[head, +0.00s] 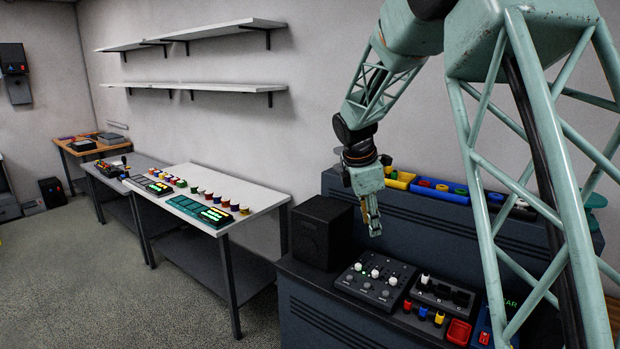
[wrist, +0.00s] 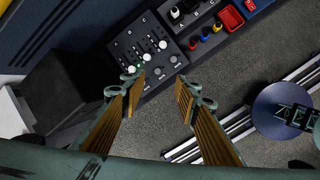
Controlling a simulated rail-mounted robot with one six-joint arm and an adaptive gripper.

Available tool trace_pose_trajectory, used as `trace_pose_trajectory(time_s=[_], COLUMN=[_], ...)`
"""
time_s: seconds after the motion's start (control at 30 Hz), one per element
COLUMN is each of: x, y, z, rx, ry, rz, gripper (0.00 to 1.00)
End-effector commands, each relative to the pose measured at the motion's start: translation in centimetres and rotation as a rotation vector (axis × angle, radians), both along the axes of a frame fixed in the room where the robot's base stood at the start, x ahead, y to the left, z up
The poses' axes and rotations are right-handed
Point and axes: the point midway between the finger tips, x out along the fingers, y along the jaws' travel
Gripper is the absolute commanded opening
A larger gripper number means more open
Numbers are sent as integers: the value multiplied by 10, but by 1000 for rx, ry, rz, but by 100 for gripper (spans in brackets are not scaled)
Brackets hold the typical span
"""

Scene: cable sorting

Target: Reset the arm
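My arm reaches in from the upper right of the head view and hangs down with my gripper (head: 373,222) at its end. My gripper is above the dark console (head: 310,300), over the grey control panel with white knobs (head: 373,284) and beside the black box (head: 322,232). In the wrist view my gripper (wrist: 160,86) has its two ribbed fingers well apart, with nothing between them. Below the fingers are the floor and the front edge of the panel (wrist: 128,45).
Right of the panel are a connector block (head: 437,297), colored plugs and a red tray (head: 459,332). Colored bins (head: 437,190) line the raised back shelf. A white table (head: 262,192) with spools stands left.

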Motion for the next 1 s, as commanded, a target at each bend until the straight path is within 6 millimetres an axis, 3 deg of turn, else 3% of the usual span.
trace_pose_trajectory(time_s=[0.4,1.0], x=[-70,-180], y=[-14,-27], z=[53,107], rx=[83,206], ry=[-56,-127], rz=[-209,-510], gripper=[29,29])
